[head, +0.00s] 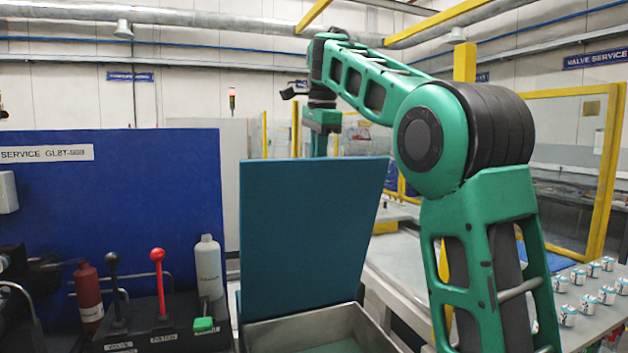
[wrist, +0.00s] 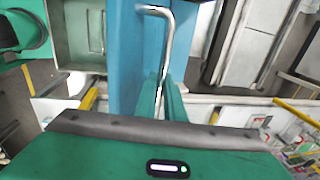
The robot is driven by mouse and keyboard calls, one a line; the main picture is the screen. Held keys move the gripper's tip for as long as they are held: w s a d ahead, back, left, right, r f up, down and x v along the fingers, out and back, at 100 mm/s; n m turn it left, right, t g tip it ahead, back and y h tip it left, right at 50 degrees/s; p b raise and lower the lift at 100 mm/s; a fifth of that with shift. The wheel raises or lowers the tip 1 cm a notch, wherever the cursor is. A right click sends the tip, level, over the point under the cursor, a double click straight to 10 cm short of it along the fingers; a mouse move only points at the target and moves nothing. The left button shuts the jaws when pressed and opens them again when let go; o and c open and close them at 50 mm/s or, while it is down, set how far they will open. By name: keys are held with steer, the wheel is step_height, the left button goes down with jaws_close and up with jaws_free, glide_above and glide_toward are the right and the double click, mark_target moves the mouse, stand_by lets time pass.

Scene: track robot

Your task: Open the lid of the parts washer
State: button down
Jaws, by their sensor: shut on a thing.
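The parts washer's blue lid (head: 312,230) stands raised, near upright, above its open metal basin (head: 262,336) in the head view. In the wrist view the lid (wrist: 121,60) runs up the picture, with the basin (wrist: 75,47) at upper left. A bent metal handle (wrist: 168,40) is on the lid's outer side. My gripper's green fingers (wrist: 163,102) are shut on the handle's near end. In the head view my arm reaches over behind the lid, and the lid hides the fingertips.
A blue panel (head: 120,190) stands left of the washer. Before it are a red-knobbed lever (head: 158,275), a black lever (head: 113,280), a red bottle (head: 89,297) and a grey bottle (head: 209,268). Several cans (head: 578,276) stand on a table at right.

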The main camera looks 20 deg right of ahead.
steer(key=w+d+r, duration=0.1)
steer(key=w+r, duration=0.2)
steer(key=w, duration=0.6)
steer(key=shift+w, duration=0.4)
steer(key=shift+d, duration=0.15)
steer(key=c, duration=1.9)
jaws_free()
steer(key=shift+o, duration=0.3)
steer(key=shift+f, duration=0.1)
